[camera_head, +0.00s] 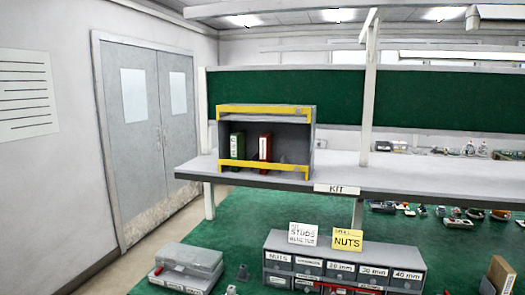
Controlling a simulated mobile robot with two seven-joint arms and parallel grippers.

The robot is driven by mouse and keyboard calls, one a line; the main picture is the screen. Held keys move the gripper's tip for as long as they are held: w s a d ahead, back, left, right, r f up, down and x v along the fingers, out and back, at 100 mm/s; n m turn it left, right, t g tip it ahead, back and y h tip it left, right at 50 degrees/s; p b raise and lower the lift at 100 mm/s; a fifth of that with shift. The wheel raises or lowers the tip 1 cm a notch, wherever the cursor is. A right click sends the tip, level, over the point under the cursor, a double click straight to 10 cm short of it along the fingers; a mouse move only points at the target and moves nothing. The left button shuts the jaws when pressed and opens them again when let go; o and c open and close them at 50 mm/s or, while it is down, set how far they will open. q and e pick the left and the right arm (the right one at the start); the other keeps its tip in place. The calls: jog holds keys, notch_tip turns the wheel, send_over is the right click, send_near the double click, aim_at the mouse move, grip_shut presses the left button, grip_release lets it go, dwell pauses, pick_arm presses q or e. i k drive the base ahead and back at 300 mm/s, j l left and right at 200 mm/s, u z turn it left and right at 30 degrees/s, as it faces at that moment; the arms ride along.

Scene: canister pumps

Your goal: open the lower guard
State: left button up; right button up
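A grey open-fronted box (309,140) stands on the raised shelf. A yellow lower guard (262,170) runs across the bottom of its front, and a yellow upper bar (262,109) runs across its top. The lower guard looks level and lies across the opening; its hinge or latch is too small to make out. A green canister (237,146) and a red canister (265,147) stand upright inside, behind the lower guard. A small grey object (283,159) is to their right, unclear. Neither of my grippers shows in the head view.
The grey shelf (420,177) is bare right of the box, with small parts at its far right. Below, the green bench top (245,215) holds labelled drawers (345,262), a lidded grey case (190,262) and scattered parts. A white post (367,100) rises from the shelf.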

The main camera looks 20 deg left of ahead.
aim_at(296, 168)
jog(key=i+j, duration=0.65)
jog(key=j, duration=0.15)
jog(key=i+j+u, duration=0.1)
jog(key=i+j, duration=0.55)
jog(key=j, duration=0.15)
